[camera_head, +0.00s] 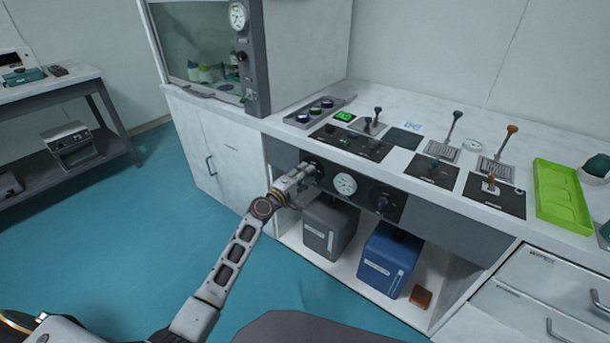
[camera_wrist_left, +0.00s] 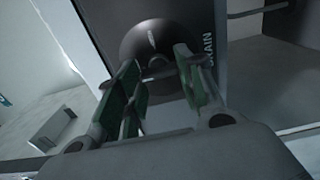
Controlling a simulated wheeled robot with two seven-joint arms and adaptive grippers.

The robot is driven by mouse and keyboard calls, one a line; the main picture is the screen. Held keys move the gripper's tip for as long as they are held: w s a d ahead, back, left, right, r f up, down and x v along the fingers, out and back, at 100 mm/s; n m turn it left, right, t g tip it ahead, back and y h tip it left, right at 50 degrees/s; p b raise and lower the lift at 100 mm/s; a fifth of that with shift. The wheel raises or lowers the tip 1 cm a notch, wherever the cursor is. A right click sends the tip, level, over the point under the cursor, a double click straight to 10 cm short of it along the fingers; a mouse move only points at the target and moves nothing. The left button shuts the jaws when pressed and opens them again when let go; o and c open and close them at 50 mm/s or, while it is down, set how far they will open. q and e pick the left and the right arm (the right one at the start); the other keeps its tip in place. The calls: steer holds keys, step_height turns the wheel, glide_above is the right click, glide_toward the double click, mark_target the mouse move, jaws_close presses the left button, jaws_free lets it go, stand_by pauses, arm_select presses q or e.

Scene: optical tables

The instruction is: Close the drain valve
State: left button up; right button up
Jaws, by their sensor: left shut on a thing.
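The drain valve (camera_wrist_left: 148,38) is a round dark knob on the dark front panel, beside the word DRAIN in the left wrist view. My left gripper (camera_wrist_left: 162,82) is shut on the valve's handle, with one green-lined finger on each side. In the head view my left gripper (camera_head: 312,170) reaches the left end of the panel and hides most of the valve. How far the valve is turned cannot be told. My right gripper is not in view.
A round gauge (camera_head: 345,184) and another dark valve (camera_head: 382,203) sit to the right on the same panel. Below stand a grey container (camera_head: 328,228) and a blue container (camera_head: 388,262). Levers (camera_head: 452,128) and a green tray (camera_head: 562,195) are on the worktop. The floor in front is clear.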

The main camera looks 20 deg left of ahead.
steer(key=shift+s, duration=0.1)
arm_select(q)
steer(key=o, duration=0.9)
steer(key=shift+o, duration=0.6)
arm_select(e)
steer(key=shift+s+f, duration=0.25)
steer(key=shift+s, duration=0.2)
arm_select(q)
steer(key=v, duration=1.2)
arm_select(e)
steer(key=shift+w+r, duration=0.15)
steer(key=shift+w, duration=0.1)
